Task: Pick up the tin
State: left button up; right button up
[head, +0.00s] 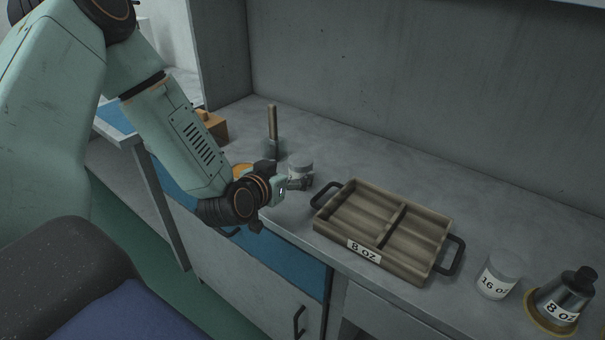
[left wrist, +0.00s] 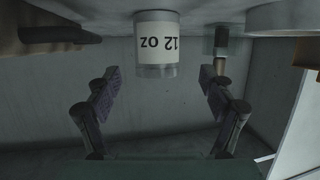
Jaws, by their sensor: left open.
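A small pale tin (head: 301,170) stands on the counter just beyond my left gripper (head: 297,184) in the head view, which partly hides it. In the left wrist view the tin (left wrist: 157,42) appears upside down, with a white label reading 12 oz. There the left gripper (left wrist: 160,78) is open, with one finger on each side of the picture and the tin between and beyond their tips. I see no finger touching the tin. My right gripper is not in view.
A two-section wooden tray (head: 398,222) with black handles and an 8 oz label lies right of the gripper. A 16 oz tin (head: 499,275) and an 8 oz metal vessel (head: 562,298) stand farther right. A wooden-handled tool (head: 273,135) stands behind the gripper.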

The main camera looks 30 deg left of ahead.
aim_at(301, 165)
pick_arm(q)
jog(key=x, duration=0.2)
jog(key=b+x, duration=0.1)
jog(key=x, duration=0.1)
jog(key=shift+d, duration=0.25)
jog(key=shift+w+d+r+b, duration=0.1)
jog(key=shift+w+b, duration=0.25)
jog(key=shift+w, duration=0.25)
jog(key=shift+w+a+f, duration=0.3)
jog(key=shift+a+f, duration=0.05)
jog(key=shift+a, duration=0.1)
jog(key=shift+s+d+r, duration=0.1)
jog(key=shift+d+r, duration=0.1)
jog(key=shift+d, duration=0.1)
jog(key=shift+c, duration=1.3)
jog(key=shift+a+f, duration=0.15)
jog(key=c, duration=1)
jog(key=shift+c, duration=0.5)
